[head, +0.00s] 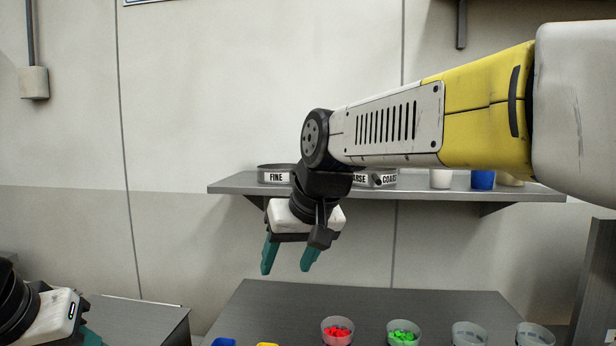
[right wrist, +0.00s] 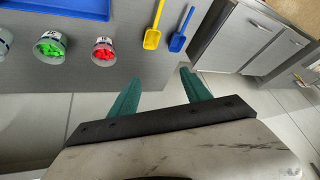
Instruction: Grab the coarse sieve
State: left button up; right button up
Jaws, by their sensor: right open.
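The coarse sieve (head: 381,180) is a grey metal ring on the wall shelf, its "COARSE" label showing in part in the head view; my right arm hides some of it. Another sieve, labelled "FINE" (head: 276,177), stands to its left on the same shelf. My right gripper (head: 288,262) is open and empty, pointing down in front of and below the shelf, left of the coarse sieve. Its green fingers (right wrist: 160,92) also show apart in the right wrist view. My left gripper (head: 85,337) is only partly in view at the lower left corner; its jaws are mostly cut off.
The grey shelf (head: 235,186) also holds a white cup (head: 441,179) and a blue cup (head: 482,180). Below, a table (head: 300,300) bears cups of red (head: 337,331) and green (head: 403,336) pieces, empty cups, and yellow (right wrist: 152,38) and blue (right wrist: 177,42) scoops. A blue tray (right wrist: 70,8) lies there too.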

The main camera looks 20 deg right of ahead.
jog(key=w+d+r+m+h, duration=0.1)
jog(key=w+d+r+m, duration=0.1)
jog(key=w+d+r, duration=1)
jog(key=w+d+r+m+g, duration=0.1)
jog(key=w+d+r+m, duration=0.15)
jog(key=d, duration=0.75)
jog(key=w+d+r+m, duration=0.2)
jog(key=d+r, duration=0.1)
jog(key=d, duration=0.6)
jog(key=shift+n+h, duration=0.25)
jog(key=shift+h, duration=0.05)
jog(key=shift+x, duration=3.55)
jog(key=shift+d, duration=0.1)
grip_shut()
